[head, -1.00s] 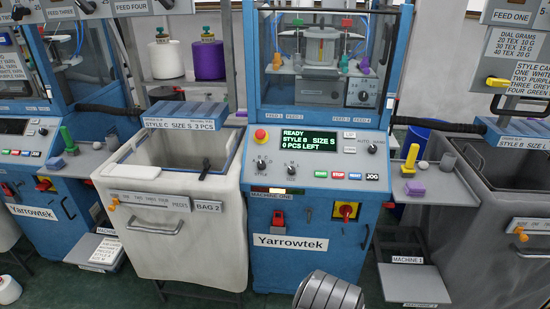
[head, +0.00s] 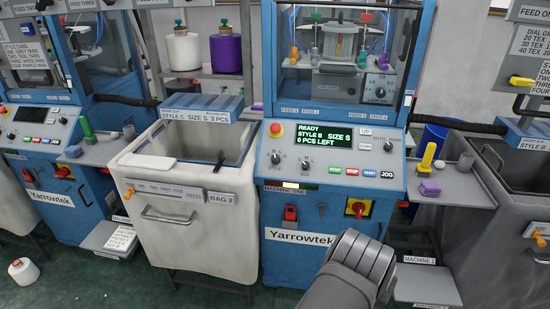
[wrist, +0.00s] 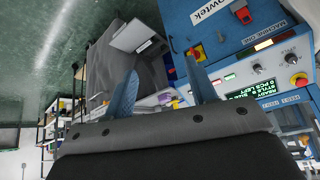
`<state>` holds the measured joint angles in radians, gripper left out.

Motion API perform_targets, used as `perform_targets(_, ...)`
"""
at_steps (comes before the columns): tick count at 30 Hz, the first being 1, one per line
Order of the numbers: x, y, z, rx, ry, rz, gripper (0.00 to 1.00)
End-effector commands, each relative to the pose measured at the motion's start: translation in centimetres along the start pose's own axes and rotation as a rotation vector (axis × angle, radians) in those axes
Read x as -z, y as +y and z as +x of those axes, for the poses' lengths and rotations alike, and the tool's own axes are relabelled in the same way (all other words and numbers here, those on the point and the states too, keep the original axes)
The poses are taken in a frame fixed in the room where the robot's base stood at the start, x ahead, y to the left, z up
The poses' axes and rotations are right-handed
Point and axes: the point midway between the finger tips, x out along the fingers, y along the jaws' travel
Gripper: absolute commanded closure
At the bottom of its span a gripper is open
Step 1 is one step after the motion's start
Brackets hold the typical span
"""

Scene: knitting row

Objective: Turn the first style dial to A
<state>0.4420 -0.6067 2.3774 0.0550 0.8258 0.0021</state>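The style dial (head: 275,158) is a small dark knob at the left of machine one's sloped panel, below the red stop button. Its pointer is too small to read. The display (head: 324,141) reads READY, STYLE B, SIZE S, 0 PCS LEFT. A like knob, the size dial (head: 305,157), sits just right of it. In the head view only my grey arm shows, low before the machine.
The red stop button (head: 276,130) and the coloured push buttons (head: 352,171) are close to the dials. A white bin (head: 200,215) stands left of the machine.

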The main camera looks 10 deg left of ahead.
Motion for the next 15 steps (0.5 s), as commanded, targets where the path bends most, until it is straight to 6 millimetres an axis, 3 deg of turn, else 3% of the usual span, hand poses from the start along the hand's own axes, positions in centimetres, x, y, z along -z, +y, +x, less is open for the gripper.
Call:
perform_targets(3,6.5,-0.3,-0.7,0.027,0.064,0.060,0.48)
perform_targets(10,18.4,-0.4,-0.9,0.078,0.182,0.163,0.48)
perform_targets(13,22.3,-2.0,-0.2,0.109,0.181,0.166,0.48)
perform_targets(15,24.3,-4.3,0.6,0.134,0.154,0.151,0.48)
